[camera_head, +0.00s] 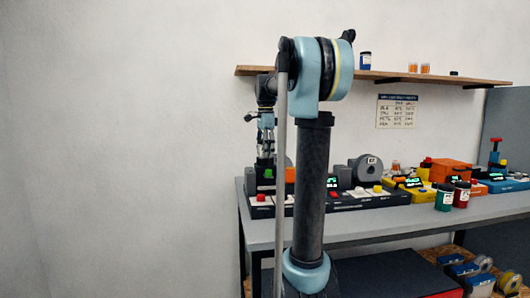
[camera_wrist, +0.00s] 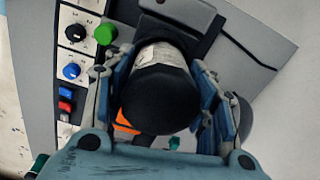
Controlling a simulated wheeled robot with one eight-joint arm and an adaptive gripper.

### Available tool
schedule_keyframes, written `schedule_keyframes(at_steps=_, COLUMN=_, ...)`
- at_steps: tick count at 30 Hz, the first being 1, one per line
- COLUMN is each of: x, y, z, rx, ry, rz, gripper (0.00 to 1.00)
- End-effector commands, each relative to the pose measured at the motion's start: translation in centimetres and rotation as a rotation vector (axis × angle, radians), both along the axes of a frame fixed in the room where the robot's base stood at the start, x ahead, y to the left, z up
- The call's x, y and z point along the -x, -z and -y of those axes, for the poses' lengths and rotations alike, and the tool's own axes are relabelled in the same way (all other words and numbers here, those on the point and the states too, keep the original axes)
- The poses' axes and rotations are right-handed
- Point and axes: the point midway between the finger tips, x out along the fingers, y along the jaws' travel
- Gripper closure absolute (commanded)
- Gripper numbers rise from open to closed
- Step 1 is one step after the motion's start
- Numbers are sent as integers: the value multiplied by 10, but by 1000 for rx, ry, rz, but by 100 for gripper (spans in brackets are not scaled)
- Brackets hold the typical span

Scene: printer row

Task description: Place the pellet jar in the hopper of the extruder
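A jar (camera_wrist: 160,88) with a black end and a pale label band sits between the two fingers of my gripper (camera_wrist: 163,95) in the wrist view. The fingers lie close along both its sides, and the gripper looks shut on it. In the head view my gripper (camera_head: 266,135) points down over the left end of the bench, above a dark machine. A dark part (camera_wrist: 185,12) lies just beyond the jar. The jar hides what is under it, and I cannot make out the hopper opening.
Farther right on the bench (camera_head: 400,226) stand a yellow machine (camera_head: 398,190), an orange box (camera_head: 450,173), a green jar (camera_head: 445,197) and a red jar (camera_head: 462,194). A wooden shelf (camera_head: 300,73) runs above.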

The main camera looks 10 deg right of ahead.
Motion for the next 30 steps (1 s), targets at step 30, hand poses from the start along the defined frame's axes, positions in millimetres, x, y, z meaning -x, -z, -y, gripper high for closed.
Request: schedule_keyframes(at_steps=30, x=0, y=-94, z=1, rx=0, ry=2, rz=0, gripper=33)
